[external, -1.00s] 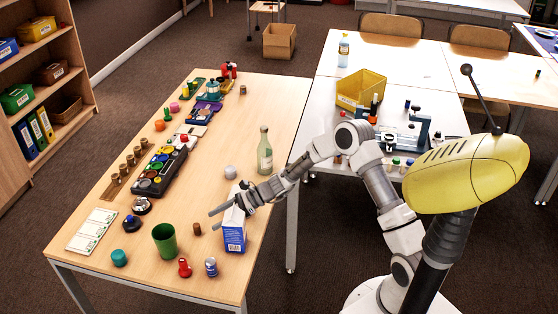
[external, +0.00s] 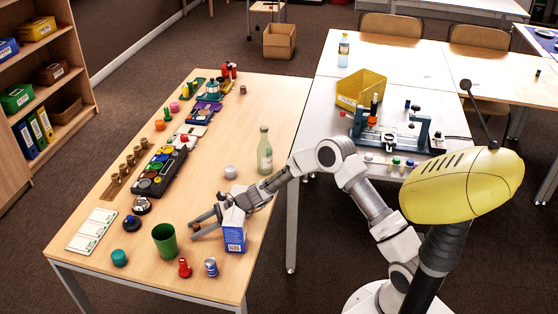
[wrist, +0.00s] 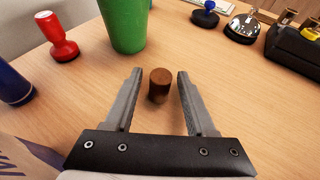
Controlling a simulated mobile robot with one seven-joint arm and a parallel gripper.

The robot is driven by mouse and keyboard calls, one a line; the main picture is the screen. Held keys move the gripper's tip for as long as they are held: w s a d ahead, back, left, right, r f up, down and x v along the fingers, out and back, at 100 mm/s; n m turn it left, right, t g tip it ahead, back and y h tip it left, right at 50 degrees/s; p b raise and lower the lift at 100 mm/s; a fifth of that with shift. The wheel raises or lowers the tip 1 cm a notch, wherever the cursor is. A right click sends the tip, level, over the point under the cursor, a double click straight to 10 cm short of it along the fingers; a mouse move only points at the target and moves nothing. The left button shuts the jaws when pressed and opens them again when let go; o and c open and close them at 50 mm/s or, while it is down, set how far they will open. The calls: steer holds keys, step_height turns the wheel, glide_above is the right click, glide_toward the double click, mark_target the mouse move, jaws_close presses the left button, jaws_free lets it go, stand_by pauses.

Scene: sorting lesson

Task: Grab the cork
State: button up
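The cork (wrist: 160,81) is a short brown cylinder standing upright on the table. In the wrist view it is between the two fingers, with a visible gap on each side. My gripper (wrist: 159,72) is open around it and touches neither side that I can see. In the external view my gripper (external: 192,226) is low over the table, left of the milk carton (external: 234,232). The cork is hard to make out there among the fingers.
A green cup (external: 165,241) stands just beyond the fingertips, with a red stamp (wrist: 57,36) nearby. A blue can (external: 211,267) is in front. The carton is close beside my wrist. A glass bottle (external: 265,152) and grey ball (external: 230,172) stand further back.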

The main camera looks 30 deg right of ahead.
jaws_close()
